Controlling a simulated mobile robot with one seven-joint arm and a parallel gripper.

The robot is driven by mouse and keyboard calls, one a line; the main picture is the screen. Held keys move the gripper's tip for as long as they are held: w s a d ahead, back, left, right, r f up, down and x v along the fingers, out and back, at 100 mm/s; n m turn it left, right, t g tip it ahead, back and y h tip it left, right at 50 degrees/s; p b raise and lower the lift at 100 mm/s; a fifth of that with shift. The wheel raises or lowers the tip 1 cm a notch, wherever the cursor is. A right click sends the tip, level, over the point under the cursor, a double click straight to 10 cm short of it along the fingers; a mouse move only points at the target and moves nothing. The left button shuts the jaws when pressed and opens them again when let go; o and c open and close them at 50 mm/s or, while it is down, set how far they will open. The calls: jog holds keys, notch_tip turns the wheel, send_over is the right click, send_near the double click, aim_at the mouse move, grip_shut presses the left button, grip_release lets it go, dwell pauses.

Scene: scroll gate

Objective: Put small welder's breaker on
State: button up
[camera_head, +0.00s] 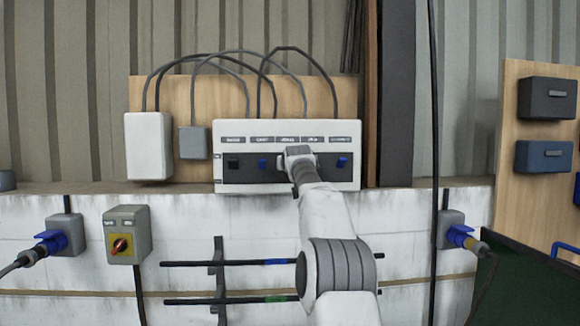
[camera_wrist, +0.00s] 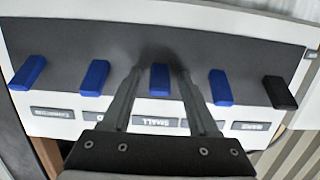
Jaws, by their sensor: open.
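The breaker panel (camera_head: 287,131) is a white box with a dark strip of switches under a row of labels. In the wrist view, which looks upside down, the middle blue switch (camera_wrist: 159,78) sits by a label that seems to read "SMALL" (camera_wrist: 155,122). My gripper (camera_wrist: 160,68) is open, with one finger on each side of this switch. I cannot tell whether the fingers touch it or which way it is set. In the head view my gripper (camera_head: 300,156) covers the middle of the strip and hides this switch.
Neighbouring blue switches (camera_wrist: 95,78) (camera_wrist: 220,87) stand close on both sides of the fingers. A black switch (camera_wrist: 280,92) is at the strip's end. Left of the panel are a white box (camera_head: 148,147), a small grey box (camera_head: 194,143) and a red-yellow rotary switch (camera_head: 121,245).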

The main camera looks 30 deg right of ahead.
jog(key=shift+s+a+b, duration=0.25)
jog(key=shift+s+b, duration=0.3)
jog(key=b+v, duration=0.7)
jog(key=v, duration=0.9)
jog(key=shift+r+b, duration=0.15)
jog(key=shift+b, duration=0.15)
jog(key=shift+a, duration=0.1)
